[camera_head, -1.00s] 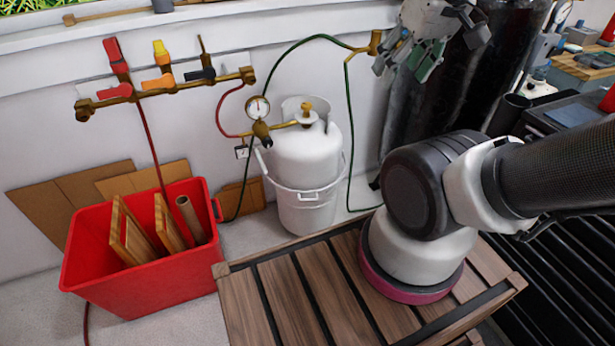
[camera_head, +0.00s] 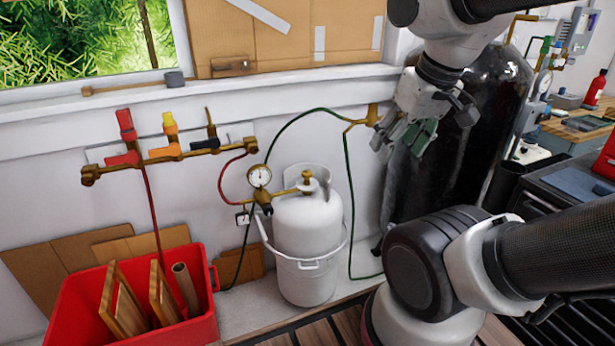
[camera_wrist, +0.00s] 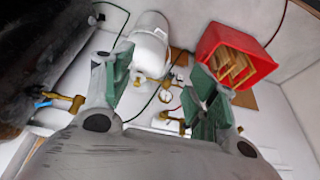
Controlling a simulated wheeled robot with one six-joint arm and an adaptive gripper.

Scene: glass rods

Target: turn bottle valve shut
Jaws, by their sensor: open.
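The white gas bottle (camera_head: 308,235) stands upright by the wall, with a brass valve (camera_head: 308,180) on its top. A brass regulator with a round gauge (camera_head: 259,176) is joined to the valve by a brass pipe. My gripper (camera_head: 405,132) is open and empty, above and to the right of the valve in the head view. In the wrist view its green-padded fingers (camera_wrist: 160,88) are spread apart. The bottle (camera_wrist: 152,42) and its valve (camera_wrist: 139,79) show between and beyond them, apart from the pads.
A brass wall fitting (camera_head: 372,115) with a green hose is beside my gripper. A large black cylinder (camera_head: 465,140) stands behind it. A wall manifold (camera_head: 165,155) with coloured handles is left. A red bin (camera_head: 70,310) holds boards.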

